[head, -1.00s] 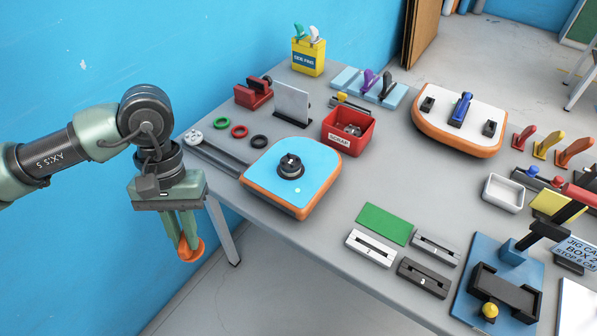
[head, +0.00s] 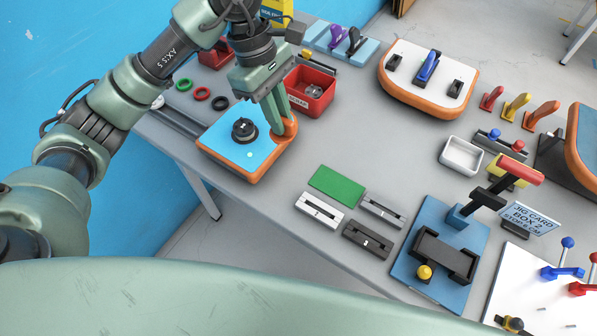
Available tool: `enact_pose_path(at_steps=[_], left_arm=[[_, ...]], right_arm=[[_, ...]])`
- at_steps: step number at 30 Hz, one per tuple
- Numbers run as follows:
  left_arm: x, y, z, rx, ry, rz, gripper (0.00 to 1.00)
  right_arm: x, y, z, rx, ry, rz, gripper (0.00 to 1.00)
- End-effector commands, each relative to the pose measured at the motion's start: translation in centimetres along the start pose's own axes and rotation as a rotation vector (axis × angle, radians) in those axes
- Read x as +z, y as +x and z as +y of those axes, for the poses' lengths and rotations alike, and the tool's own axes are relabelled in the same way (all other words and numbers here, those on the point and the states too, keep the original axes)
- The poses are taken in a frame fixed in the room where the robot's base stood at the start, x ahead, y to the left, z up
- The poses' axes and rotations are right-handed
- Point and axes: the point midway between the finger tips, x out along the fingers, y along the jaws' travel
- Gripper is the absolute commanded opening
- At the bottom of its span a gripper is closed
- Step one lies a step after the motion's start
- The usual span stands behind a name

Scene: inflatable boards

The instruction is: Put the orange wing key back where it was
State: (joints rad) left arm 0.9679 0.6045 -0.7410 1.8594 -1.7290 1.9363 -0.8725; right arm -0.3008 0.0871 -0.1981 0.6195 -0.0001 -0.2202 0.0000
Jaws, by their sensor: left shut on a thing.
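The orange wing key (head: 291,128) is between the fingers of my left gripper (head: 281,122), mostly covered by them. My left gripper is shut on it, fingers pointing down. In the head view the key overlaps the right edge of the blue-topped board with orange sides (head: 215,143). I cannot tell whether it touches the board. A round black valve (head: 244,130) sits on the board's blue top, to the left of the key. My right gripper is not in view.
A red scrap box (head: 312,92) stands just behind my left gripper. Red, green and black rings (head: 202,94) lie behind the board. A white-topped board (head: 428,75) is farther right. A green plate (head: 337,184) and slotted blocks (head: 367,240) lie in front.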

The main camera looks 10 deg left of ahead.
Motion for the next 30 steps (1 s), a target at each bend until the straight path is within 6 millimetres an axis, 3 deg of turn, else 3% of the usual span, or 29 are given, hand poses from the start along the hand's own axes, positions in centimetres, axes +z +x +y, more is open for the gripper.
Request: enact_pose_path(at_steps=[7, 15, 30], left_arm=[[-1.7, 6.1, -0.3, -0.01, -0.002, -0.002, 0.0], [-3.3, 12.2, -0.2, -0.006, 0.002, -0.001, 0.0], [-4.9, 17.7, -0.1, -0.003, 0.004, 0.0, 0.0]], right_arm=[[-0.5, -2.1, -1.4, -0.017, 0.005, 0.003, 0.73], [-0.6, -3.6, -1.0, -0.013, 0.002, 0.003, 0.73], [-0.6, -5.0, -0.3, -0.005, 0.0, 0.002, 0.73]])
